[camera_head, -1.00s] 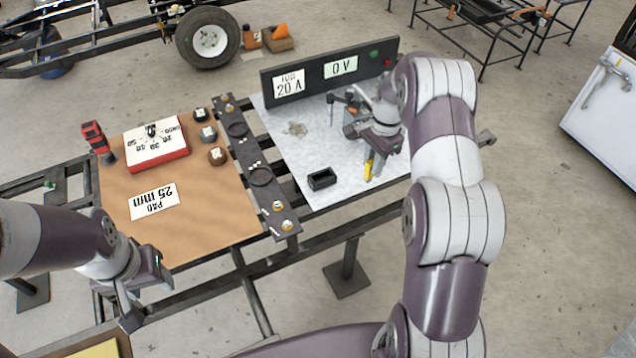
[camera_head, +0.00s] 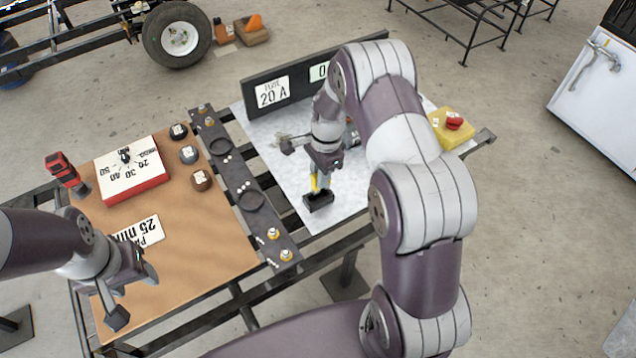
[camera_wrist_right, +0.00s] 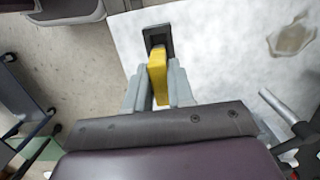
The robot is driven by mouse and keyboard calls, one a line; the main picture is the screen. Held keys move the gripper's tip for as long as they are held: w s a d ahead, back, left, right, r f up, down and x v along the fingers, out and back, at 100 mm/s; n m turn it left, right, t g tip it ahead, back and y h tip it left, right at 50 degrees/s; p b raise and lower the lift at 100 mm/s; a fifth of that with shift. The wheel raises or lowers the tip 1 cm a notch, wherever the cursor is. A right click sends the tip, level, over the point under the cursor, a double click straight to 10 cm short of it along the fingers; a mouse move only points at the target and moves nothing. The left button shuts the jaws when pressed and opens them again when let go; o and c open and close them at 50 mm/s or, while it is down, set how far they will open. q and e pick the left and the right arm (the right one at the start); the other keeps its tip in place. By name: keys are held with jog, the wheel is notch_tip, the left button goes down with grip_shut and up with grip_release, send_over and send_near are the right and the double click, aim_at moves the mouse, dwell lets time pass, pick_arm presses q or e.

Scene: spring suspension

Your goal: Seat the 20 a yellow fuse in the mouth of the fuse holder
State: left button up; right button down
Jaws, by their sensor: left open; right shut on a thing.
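The yellow fuse (camera_head: 314,183) is held upright between the fingers of my right gripper (camera_head: 321,176), directly over the black fuse holder (camera_head: 319,201). In the right wrist view the fuse (camera_wrist_right: 158,72) sits between the two grey fingers, and its far end overlaps the near part of the holder's dark mouth (camera_wrist_right: 157,36). I cannot tell whether the tip is inside the mouth or just above it. The holder stands near the front edge of the pale worktop. My left gripper (camera_head: 133,294) is open and empty above the front left of the brown board.
A dark sign panel reading 20 A (camera_head: 272,93) stands behind the worktop. A yellow box with a red button (camera_head: 452,125) is at the right, past my right arm. A dark rail (camera_head: 240,185) separates the worktop from the brown board with its red-edged dial box (camera_head: 133,170).

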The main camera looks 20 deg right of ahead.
jog(key=shift+a+f, duration=0.2)
jog(key=shift+f, duration=0.15)
jog(key=f, duration=0.3)
jog(key=shift+s+a+f, duration=0.1)
jog(key=shift+s+f, duration=0.15)
jog(key=shift+f, duration=0.05)
jog(key=c, duration=1)
grip_release()
jog(key=shift+f, duration=0.1)
jog(key=shift+w, duration=0.15)
